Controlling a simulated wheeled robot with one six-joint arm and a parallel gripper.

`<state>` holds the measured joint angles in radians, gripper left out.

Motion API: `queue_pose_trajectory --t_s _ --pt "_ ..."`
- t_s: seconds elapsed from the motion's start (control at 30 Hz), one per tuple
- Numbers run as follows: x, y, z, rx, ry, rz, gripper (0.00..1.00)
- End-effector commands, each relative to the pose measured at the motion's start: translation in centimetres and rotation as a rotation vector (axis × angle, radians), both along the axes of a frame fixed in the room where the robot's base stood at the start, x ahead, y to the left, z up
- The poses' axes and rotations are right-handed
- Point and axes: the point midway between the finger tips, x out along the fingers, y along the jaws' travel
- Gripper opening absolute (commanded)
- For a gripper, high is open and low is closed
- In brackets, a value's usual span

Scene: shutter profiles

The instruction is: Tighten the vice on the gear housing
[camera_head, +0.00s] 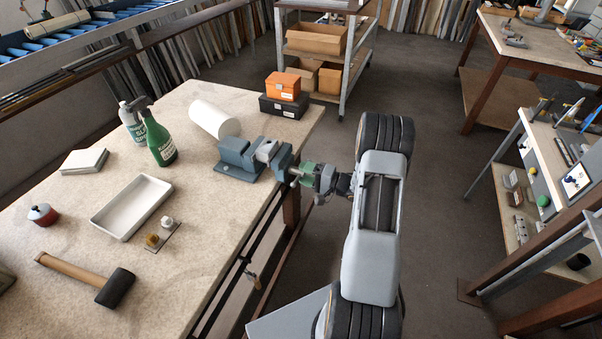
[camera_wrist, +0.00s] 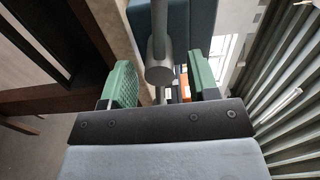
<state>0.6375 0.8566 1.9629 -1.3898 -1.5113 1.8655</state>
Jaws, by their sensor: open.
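The blue-grey vice (camera_head: 238,158) is mounted at the right edge of the workbench. A light grey piece, seemingly the gear housing (camera_head: 266,150), sits at its jaws; whether the jaws touch it is unclear. My gripper (camera_head: 303,173) is at the vice's screw end, just off the bench edge. In the wrist view my gripper (camera_wrist: 161,76) has its green fingers open. The vice's grey handle bar (camera_wrist: 159,25), with a round end knob, runs between them, with gaps visible on both sides. The blue vice body (camera_wrist: 190,30) shows behind. The housing is not clearly seen there.
On the workbench (camera_head: 215,250) are a white roll (camera_head: 213,118), a green spray bottle (camera_head: 158,142), an empty white tray (camera_head: 103,217) and a mallet (camera_head: 114,287). An orange box (camera_head: 283,86) sits on a black case (camera_head: 284,107).

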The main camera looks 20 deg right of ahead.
Motion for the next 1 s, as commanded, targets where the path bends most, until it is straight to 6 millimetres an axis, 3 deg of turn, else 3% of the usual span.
queue_pose_trajectory --t_s 0.5,0.7,1.0 --pt "-7.2 -6.7 -0.1 -0.001 0.001 -0.005 0.55" --pt "-8.5 -7.8 -0.1 0.001 0.001 -0.002 0.55" --pt "-8.8 -8.1 0.0 0.001 0.001 -0.001 0.55"
